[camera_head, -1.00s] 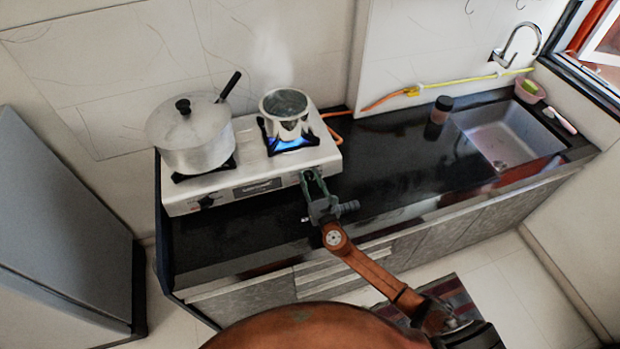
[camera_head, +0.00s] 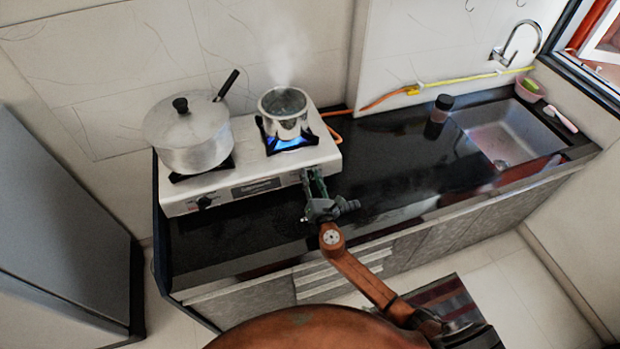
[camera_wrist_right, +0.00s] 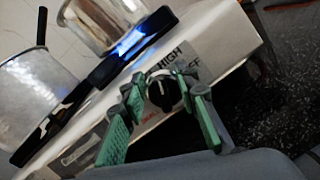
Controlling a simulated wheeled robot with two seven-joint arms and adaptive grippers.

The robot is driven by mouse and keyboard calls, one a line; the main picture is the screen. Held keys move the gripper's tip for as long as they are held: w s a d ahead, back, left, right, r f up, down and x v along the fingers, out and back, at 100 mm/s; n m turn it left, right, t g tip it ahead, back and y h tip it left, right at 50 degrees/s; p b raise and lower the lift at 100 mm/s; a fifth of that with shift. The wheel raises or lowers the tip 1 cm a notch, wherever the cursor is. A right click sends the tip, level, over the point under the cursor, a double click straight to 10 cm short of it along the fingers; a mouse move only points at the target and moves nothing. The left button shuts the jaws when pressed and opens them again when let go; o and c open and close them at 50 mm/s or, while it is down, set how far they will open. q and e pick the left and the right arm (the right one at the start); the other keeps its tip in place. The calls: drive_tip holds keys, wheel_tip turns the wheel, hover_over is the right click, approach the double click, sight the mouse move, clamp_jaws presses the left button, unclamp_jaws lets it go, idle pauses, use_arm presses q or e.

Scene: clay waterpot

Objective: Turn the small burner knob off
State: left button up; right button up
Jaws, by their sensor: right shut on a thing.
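The silver two-burner stove (camera_head: 215,187) stands at the left of the black counter. A small metal pot (camera_head: 287,122) sits on its right burner, and a blue flame (camera_head: 290,144) burns under it. In the right wrist view the small burner knob (camera_wrist_right: 164,93), black with HIGH and OFF lettering near it, sits between my right gripper's green fingers (camera_wrist_right: 160,92). In the head view my right gripper (camera_head: 311,176) is shut on this knob at the stove's front right and hides it. My left gripper is not in view.
A large lidded pot (camera_head: 188,138) stands on the left burner, beside its own knob (camera_head: 204,203). An orange hose (camera_head: 375,104) runs along the wall. A dark jar (camera_head: 442,104) and the sink (camera_head: 505,138) are at the right. The counter between is clear.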

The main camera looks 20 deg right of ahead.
drive_tip(key=m, duration=0.2)
drive_tip(key=m+h, duration=0.1)
drive_tip(key=m, duration=0.1)
drive_tip(key=m+g, duration=0.1)
drive_tip(key=m, duration=0.2)
drive_tip(key=shift+s+d+f, duration=0.1)
drive_tip(key=shift+d+f, duration=0.15)
drive_tip(key=shift+f, duration=0.1)
drive_tip(key=shift+s+d+f+m+g+h+p, duration=0.15)
drive_tip(key=shift+m+g+p, duration=0.1)
drive_tip(key=shift+m, duration=0.9)
drive_tip(key=shift+w+a+f+m+g+h+p, duration=0.1)
drive_tip(key=shift+m+g, duration=0.1)
drive_tip(key=shift+m, duration=0.9)
drive_tip(key=shift+s+d+f+m+g+h+p, duration=0.15)
drive_tip(key=shift+m+g+p, duration=0.1)
drive_tip(key=shift+m, duration=0.9)
drive_tip(key=shift+w, duration=0.1)
drive_tip(key=o, duration=1.1)
drive_tip(key=shift+c, duration=0.2)
drive_tip(key=v, duration=1.2)
drive_tip(key=shift+a, duration=0.1)
